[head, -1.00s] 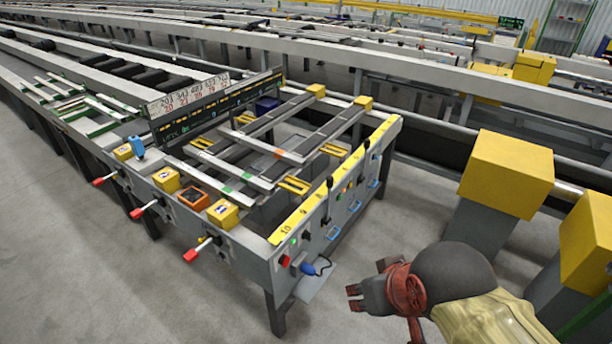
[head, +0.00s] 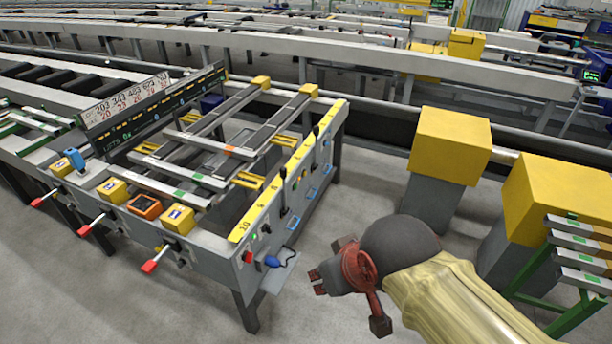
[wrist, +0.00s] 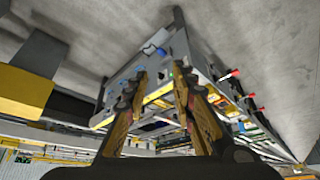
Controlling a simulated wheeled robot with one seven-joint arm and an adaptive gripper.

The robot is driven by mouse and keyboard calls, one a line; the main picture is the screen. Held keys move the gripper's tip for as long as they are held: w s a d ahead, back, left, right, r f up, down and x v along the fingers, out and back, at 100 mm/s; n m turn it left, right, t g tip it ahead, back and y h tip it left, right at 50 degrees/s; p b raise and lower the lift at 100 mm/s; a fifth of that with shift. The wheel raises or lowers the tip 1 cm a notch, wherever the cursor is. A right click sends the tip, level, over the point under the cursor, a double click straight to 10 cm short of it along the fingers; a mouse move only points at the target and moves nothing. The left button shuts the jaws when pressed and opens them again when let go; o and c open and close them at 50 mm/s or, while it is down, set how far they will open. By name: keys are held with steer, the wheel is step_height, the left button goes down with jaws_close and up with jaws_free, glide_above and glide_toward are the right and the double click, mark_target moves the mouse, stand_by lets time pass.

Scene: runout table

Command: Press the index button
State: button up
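The runout table (head: 180,235) stands left of centre, its grey end panel facing my arm. I cannot read which control is the index button. My gripper (head: 317,281) is in free space right of the panel's near corner, apart from it. In the wrist view the two fingers (wrist: 160,72) are spread with nothing between them, and the panel shows beyond them, with a small green spot (wrist: 171,72) near the right fingertip.
Red-tipped handles (head: 149,266) stick out from the table's front. Yellow-topped posts (head: 448,150) stand behind my arm, and a green rack (head: 560,265) is at the right. The floor before the table is clear.

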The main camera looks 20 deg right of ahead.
jaws_close()
stand_by(1.4)
